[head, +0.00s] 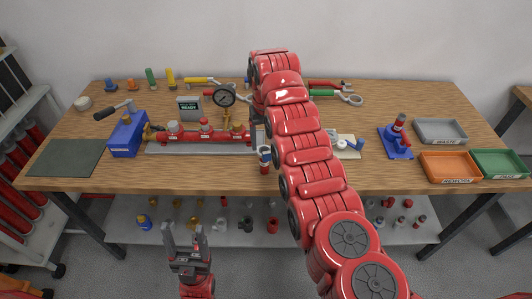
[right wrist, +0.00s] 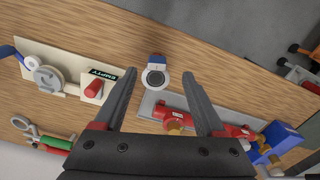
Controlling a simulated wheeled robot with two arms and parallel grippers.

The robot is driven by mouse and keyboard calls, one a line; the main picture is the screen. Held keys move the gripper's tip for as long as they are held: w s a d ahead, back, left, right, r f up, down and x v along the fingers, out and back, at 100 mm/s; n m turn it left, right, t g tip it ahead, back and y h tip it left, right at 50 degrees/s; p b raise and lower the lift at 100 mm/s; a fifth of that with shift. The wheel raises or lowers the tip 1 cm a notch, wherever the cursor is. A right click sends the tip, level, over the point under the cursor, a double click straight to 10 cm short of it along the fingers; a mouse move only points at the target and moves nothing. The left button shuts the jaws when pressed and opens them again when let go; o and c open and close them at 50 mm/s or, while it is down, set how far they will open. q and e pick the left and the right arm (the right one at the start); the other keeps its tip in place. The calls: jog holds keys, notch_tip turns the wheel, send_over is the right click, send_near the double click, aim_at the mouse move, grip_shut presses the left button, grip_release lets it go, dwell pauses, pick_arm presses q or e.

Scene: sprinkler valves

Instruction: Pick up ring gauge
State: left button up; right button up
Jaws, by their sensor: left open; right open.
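I cannot tell for sure which thing is the ring gauge. A small upright round piece (right wrist: 155,76) with a dark round top, pale rim and blue side stands between the lines of my right fingers. It also shows in the head view (head: 265,160) near the table's front edge, with white, blue and red bands. My right gripper (right wrist: 159,78) is open and empty, its fingertips on either side of the piece in the picture; contact is not visible. My left gripper (head: 186,236) is open and empty in front of the table.
A red manifold (head: 204,138) with a dial gauge (head: 224,95) stands left of the piece. A pale board (right wrist: 63,75) with a grey round part and an EMPTY sign lies on its other side. Orange (head: 449,167), grey and green trays are at the right. A shelf below holds small parts.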

aim_at(267, 152)
jog(key=shift+f, duration=0.25)
jog(key=f+p, duration=0.1)
jog(key=f, duration=0.1)
jog(key=f+p, duration=0.1)
jog(key=f, duration=0.1)
jog(key=shift+w+d+f+p, duration=0.1)
jog(key=shift+w+d+p, duration=0.1)
jog(key=shift+p, duration=0.2)
jog(key=shift+s+f, duration=0.1)
jog(key=shift+f, duration=0.5)
grip_shut()
